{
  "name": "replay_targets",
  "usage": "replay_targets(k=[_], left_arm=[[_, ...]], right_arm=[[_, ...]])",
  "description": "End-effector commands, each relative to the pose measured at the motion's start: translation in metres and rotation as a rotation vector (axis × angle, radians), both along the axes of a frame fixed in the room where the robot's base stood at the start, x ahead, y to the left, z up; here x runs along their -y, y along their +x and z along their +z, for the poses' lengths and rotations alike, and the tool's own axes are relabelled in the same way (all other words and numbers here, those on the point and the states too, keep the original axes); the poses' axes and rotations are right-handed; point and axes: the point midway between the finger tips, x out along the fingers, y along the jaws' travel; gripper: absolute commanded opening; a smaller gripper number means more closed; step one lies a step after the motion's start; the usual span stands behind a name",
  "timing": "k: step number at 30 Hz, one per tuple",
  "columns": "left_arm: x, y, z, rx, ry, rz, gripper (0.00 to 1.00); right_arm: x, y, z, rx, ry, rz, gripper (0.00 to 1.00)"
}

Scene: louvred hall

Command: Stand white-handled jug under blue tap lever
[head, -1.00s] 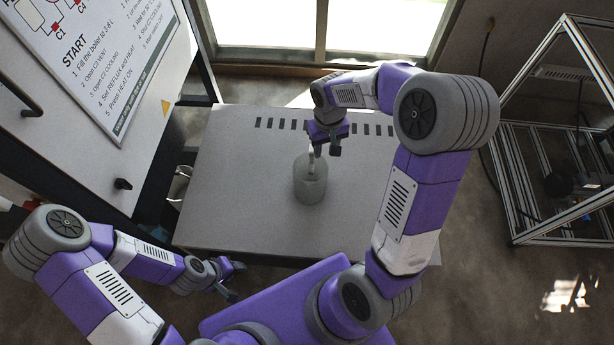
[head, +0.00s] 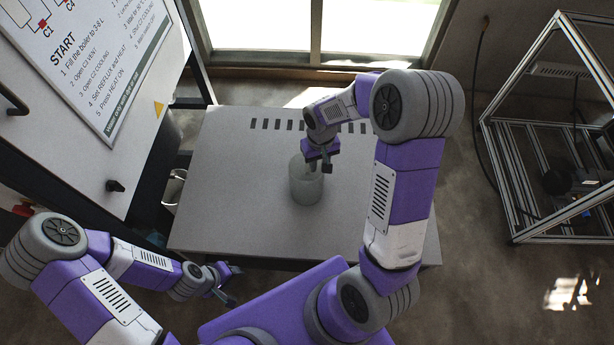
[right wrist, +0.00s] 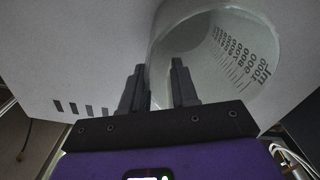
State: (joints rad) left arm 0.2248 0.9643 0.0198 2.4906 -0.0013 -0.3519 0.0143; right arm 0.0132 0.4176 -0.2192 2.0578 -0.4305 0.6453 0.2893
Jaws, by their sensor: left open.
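A clear grey jug (head: 306,184) stands upright on the grey table. The right wrist view shows its round mouth and its printed scale (right wrist: 240,55). My right gripper (head: 320,163) is over the far rim side of the jug. In the right wrist view the two fingers (right wrist: 158,85) are apart, with a pale strip between them that may be the handle; contact cannot be told. My left gripper (head: 226,284) is open and empty, left of my base and short of the table's front edge. A small blue part (head: 156,239) shows low by the cabinet; whether it is the tap lever is unclear.
The grey table (head: 230,200) is otherwise bare, with dark slots along its far side. A cabinet with a printed sign (head: 95,60) stands at left, a pale container (head: 173,188) beside the table. A metal frame (head: 510,170) stands at right.

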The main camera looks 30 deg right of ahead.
Motion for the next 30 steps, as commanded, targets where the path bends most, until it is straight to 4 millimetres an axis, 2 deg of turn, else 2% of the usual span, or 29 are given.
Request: replay_targets(k=[1, 5, 20, 23, 30], left_arm=[[0.000, 0.000, 0.000, 0.000, 0.000, 0.000, 0.49], [0.000, 0.000, 0.000, 0.000, 0.000, 0.000, 0.49], [0.000, 0.000, 0.000, 0.000, 0.000, 0.000, 0.49], [0.000, 0.000, 0.003, 0.000, 0.000, 0.000, 0.49], [0.000, 0.000, 0.014, 0.000, 0.000, 0.000, 0.49]], right_arm=[[0.000, 0.000, 0.000, 0.000, 0.000, 0.000, 0.21], [0.000, 0.000, 0.000, 0.000, 0.000, 0.000, 0.01], [0.000, 0.000, 0.001, 0.001, 0.000, 0.000, 0.00], [0.000, 0.001, 0.010, 0.004, 0.000, 0.000, 0.00], [0.000, 0.001, 0.058, 0.006, 0.000, 0.001, 0.00]])
